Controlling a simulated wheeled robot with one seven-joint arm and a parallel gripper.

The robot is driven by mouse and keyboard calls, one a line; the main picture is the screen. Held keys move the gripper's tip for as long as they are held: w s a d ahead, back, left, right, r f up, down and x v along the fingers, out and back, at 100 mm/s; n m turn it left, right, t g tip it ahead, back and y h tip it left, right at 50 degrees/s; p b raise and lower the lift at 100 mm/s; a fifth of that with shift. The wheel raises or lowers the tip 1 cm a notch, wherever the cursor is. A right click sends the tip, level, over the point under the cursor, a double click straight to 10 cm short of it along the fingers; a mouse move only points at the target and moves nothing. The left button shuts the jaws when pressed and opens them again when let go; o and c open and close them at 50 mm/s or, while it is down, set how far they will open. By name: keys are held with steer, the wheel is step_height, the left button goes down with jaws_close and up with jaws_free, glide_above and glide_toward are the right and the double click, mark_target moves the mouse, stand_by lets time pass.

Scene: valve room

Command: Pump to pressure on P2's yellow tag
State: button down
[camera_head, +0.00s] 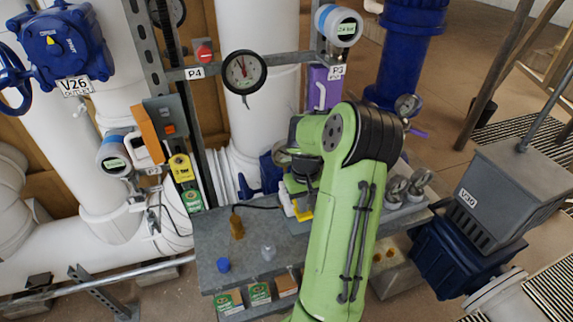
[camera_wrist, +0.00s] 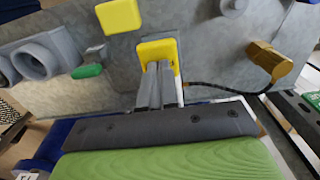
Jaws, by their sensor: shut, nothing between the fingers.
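My gripper (camera_wrist: 160,85) is shut with nothing between its fingers. In the wrist view its fingertips are at a yellow loop-shaped piece (camera_wrist: 171,46) on the grey bench; whether they touch it I cannot tell. A second yellow block (camera_wrist: 119,16) is beside it, up and left. In the head view my green arm hides most of this spot, and only some yellow (camera_head: 304,214) shows at its left. The yellow tag (camera_head: 181,168) hangs at left, near a label that seems to read P2 (camera_head: 153,171); its writing is too small to read. A round gauge P4 (camera_head: 244,72) is at the top centre.
The grey bench (camera_head: 215,255) bears a brass fitting (camera_head: 237,226), a blue cap (camera_head: 223,265) and a small clear bottle (camera_head: 268,252). Grey fittings (camera_head: 409,186) stand right of my arm. A purple block (camera_head: 322,90) is behind it. A thin black cable reaches the brass fitting.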

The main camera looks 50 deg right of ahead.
steer(key=shift+f+b, duration=0.3)
steer(key=shift+f, duration=0.35)
step_height(320, 180, up, 6)
steer(key=p, duration=0.4)
steer(key=shift+w+f+p, duration=0.1)
steer(key=shift+f+p, duration=0.1)
steer(key=shift+p, duration=0.15)
steer(key=shift+f, duration=0.15)
stand_by(0.5)
steer(key=shift+f+b, duration=2.1)
steer(key=shift+f, duration=0.55)
step_height(320, 180, up, 5)
steer(key=p, duration=0.4)
steer(key=shift+r, duration=0.15)
